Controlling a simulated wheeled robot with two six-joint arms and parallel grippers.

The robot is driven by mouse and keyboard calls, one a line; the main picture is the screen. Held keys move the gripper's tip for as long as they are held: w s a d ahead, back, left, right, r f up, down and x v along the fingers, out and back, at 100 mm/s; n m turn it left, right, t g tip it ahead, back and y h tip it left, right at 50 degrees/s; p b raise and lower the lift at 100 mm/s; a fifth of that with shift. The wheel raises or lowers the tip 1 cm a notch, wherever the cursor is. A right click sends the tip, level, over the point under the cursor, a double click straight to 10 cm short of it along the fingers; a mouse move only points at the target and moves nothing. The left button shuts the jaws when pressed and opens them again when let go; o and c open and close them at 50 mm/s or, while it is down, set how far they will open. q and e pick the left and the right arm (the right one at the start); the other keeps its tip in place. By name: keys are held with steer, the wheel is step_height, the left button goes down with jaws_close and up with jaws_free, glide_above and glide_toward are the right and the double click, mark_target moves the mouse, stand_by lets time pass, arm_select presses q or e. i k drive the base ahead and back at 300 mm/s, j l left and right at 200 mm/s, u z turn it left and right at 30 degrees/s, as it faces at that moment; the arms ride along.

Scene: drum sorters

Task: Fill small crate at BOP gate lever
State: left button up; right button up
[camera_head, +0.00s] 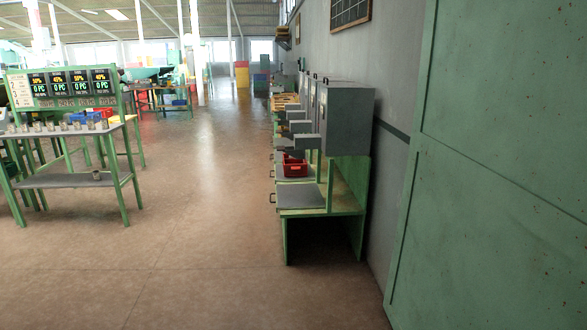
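A small red crate (295,169) sits on a shelf of the green-framed bench along the right wall, below grey chutes. Grey metal dispenser boxes (345,118) with stepped chutes (303,141) stand above the bench in a row going back. A dark handle (272,197) sticks out at the left edge of the nearest grey shelf (300,197). I cannot tell which part is the BOP gate lever, and the inside of the crate is too small to read. Neither of my grippers is in view.
A large green panel (500,170) closes off the near right. The brown floor (190,220) between is clear.

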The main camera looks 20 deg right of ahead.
mark_target(287, 134)
steer(key=i, duration=2.8)
steer(key=i+l+z, duration=0.1)
steer(key=i, duration=2.75)
steer(key=z, duration=0.25)
steer(key=i+l, duration=0.1)
